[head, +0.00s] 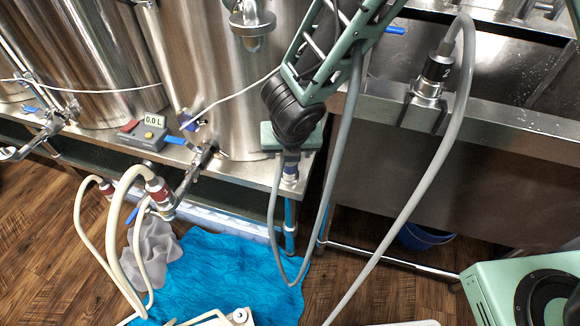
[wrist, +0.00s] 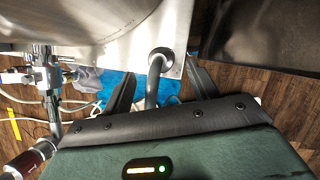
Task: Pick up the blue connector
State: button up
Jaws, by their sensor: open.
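The blue connector (head: 290,168) sits at the edge of the steel bench, directly below my gripper in the head view; it looks blue-grey with a steel lower part, and a grey hose runs from it. In the wrist view a dark round collar with the grey hose (wrist: 152,94) lies between my fingers; I take it to be this connector. My gripper (wrist: 161,84) is open, one finger on each side of the hose, with gaps showing. In the head view the green gripper body hides the connector's top and most of the fingers. Contact cannot be told.
Steel tanks (head: 185,55) stand close behind. Red-collared connectors (head: 158,190) with cream hoses are at left. A black connector (head: 435,70) hangs at a steel bracket at right. A small display box (head: 146,132) sits on the bench. A blue cloth (head: 215,280) covers the floor below.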

aim_at(290, 165)
jog(key=b+x, duration=0.1)
jog(key=x, duration=0.5)
jog(key=shift+w+b, duration=0.1)
jog(key=shift+b, duration=0.25)
jog(key=c, duration=1.2)
